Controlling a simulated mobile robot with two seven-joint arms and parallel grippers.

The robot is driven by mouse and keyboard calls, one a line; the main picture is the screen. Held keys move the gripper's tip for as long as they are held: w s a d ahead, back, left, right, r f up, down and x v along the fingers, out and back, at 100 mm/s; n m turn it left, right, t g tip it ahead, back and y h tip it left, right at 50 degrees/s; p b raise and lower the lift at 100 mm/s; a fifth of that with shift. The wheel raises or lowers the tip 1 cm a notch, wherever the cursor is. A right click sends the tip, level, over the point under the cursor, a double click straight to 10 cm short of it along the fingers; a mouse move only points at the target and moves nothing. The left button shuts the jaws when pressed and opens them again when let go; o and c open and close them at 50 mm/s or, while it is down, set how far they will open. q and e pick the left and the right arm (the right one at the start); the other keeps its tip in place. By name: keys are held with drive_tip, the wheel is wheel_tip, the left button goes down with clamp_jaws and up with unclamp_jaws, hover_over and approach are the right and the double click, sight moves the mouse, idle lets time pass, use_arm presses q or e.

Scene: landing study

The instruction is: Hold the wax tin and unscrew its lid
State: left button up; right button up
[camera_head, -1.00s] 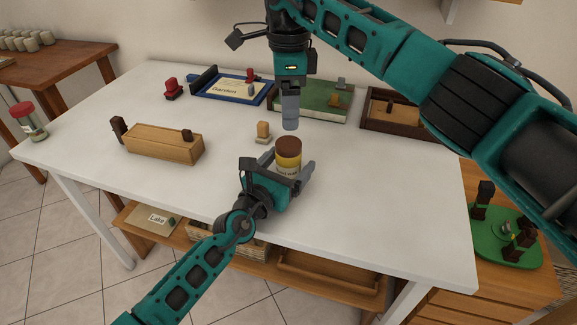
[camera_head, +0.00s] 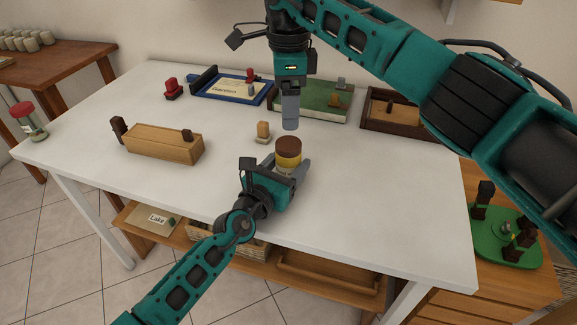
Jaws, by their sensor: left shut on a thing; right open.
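On the white table (camera_head: 370,190) stand a wooden box (camera_head: 165,144), a blue tray (camera_head: 222,96), a green board (camera_head: 325,98), a dark-framed tray (camera_head: 367,122) and a red-capped jar (camera_head: 27,123). A small tan-topped piece (camera_head: 263,131) stands close left of the tin. The table's front right is clear.

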sight(288, 143)
use_arm(q)
clamp_jaws()
use_arm(e)
drive_tip(key=m, duration=0.9)
drive_tip(key=shift+m, duration=0.3)
drive_tip(key=m, duration=1.4)
drive_tip(key=shift+m, duration=0.3)
drive_tip(key=m, duration=1.5)
drive_tip(key=shift+m, duration=0.3)
drive_tip(key=shift+f+m, duration=0.3)
wheel_tip(288, 143, down, 7)
drive_tip(key=shift+f, duration=0.2)
drive_tip(key=shift+c, duration=0.3)
